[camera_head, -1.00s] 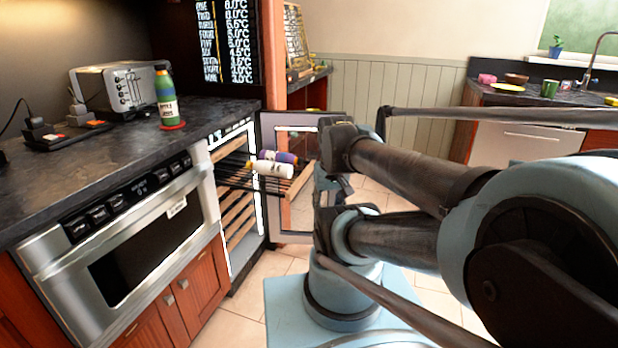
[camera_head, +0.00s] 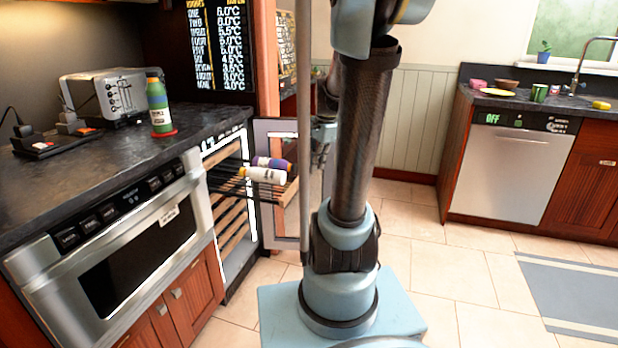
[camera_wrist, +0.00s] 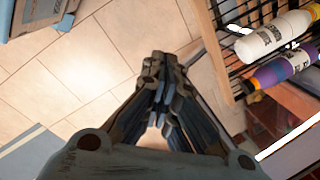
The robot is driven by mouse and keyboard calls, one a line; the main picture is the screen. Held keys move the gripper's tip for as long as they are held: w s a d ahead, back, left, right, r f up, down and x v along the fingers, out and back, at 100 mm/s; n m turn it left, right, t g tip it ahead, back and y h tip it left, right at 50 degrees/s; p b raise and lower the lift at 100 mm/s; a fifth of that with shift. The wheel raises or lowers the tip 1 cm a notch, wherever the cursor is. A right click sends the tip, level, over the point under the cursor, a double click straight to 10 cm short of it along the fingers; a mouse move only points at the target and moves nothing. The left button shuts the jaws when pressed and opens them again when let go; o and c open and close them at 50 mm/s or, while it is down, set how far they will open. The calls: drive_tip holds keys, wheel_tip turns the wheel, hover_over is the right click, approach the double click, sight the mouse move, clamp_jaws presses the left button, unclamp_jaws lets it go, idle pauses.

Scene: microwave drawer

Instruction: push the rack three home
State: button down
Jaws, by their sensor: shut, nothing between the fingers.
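A wire rack with a wooden front (camera_head: 289,192) sticks out of the open wine cooler (camera_head: 240,240). In the wrist view its wooden front (camera_wrist: 208,45) runs along the upper right. A white bottle (camera_head: 263,175) and a purple bottle (camera_head: 270,162) lie on it; the wrist view also shows the white bottle (camera_wrist: 275,38) and the purple bottle (camera_wrist: 280,72). My gripper (camera_wrist: 160,62) is shut and empty, over the floor to the left of the rack front, apart from it in the picture. In the head view my arm partly hides it. I cannot tell which number this rack is.
The cooler door (camera_head: 276,225) stands open beside the rack. Lower wooden racks (camera_head: 232,225) sit inside the cooler. A counter (camera_head: 90,180) with a toaster (camera_head: 105,95) and a green bottle (camera_head: 158,105) is at left.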

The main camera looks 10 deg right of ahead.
drive_tip(key=w+d+f+m, duration=0.1)
drive_tip(key=w+d+m, duration=0.15)
drive_tip(key=w, duration=0.25)
drive_tip(key=w+d+f+m+y, duration=0.1)
drive_tip(key=w+d+f+m, duration=0.1)
drive_tip(key=w+m, duration=0.25)
drive_tip(key=w+d+f+m, duration=0.1)
drive_tip(key=w+d+m, duration=0.15)
drive_tip(key=w, duration=0.35)
drive_tip(key=w+a+f, duration=0.2)
drive_tip(key=a+f, duration=0.3)
drive_tip(key=f, duration=0.5)
drive_tip(key=shift+w+a, duration=0.4)
drive_tip(key=shift+d, duration=0.1)
